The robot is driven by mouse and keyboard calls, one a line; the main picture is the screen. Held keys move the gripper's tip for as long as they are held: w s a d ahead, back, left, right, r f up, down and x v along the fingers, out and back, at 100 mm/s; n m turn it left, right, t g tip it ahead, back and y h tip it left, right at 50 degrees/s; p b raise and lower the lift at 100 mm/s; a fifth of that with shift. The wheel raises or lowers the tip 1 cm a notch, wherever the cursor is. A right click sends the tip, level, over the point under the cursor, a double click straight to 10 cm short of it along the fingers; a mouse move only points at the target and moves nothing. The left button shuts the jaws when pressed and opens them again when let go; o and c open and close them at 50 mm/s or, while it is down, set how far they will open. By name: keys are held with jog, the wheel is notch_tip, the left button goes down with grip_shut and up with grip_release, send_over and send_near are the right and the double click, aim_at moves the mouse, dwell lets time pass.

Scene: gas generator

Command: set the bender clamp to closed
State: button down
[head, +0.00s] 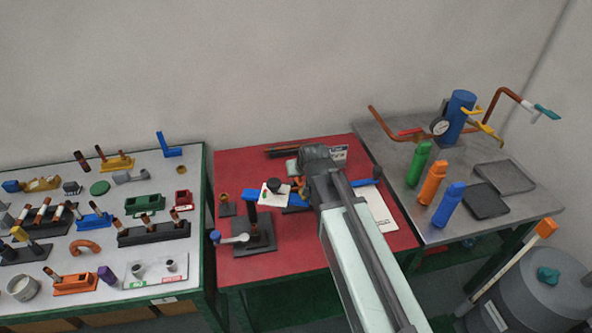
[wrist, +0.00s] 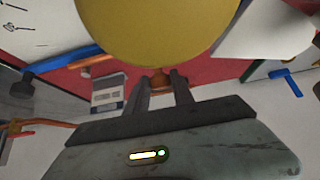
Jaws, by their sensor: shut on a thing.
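The bender lies on the red table in the head view. It shows as a blue bar (head: 255,197) and a small orange part (head: 297,190), with its middle hidden by my arm. My gripper (head: 307,170) is over this spot, its fingertips hidden in the head view. In the wrist view my gripper (wrist: 161,84) has its fingers on either side of a small orange-brown piece (wrist: 160,78). I cannot tell for certain if this is the clamp's handle. A large yellow rounded thing (wrist: 160,25) fills the top of the wrist view, just beyond the fingers.
A black fixture (head: 257,238) with a post and grey lever stands on the red table's front left. White paper (head: 378,208) lies on the right. The left table (head: 120,190) holds many parts. The metal table (head: 390,150) holds bottles and a blue cylinder.

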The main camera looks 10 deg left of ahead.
jog(key=shift+s+d+f+b, duration=0.25)
jog(key=shift+s+f+b, duration=0.05)
jog(key=shift+s+f, duration=0.2)
jog(key=shift+s+d+f+b, duration=0.2)
jog(key=shift+s+f+b, duration=0.15)
jog(key=shift+s, duration=0.25)
jog(key=c, duration=1.1)
grip_release()
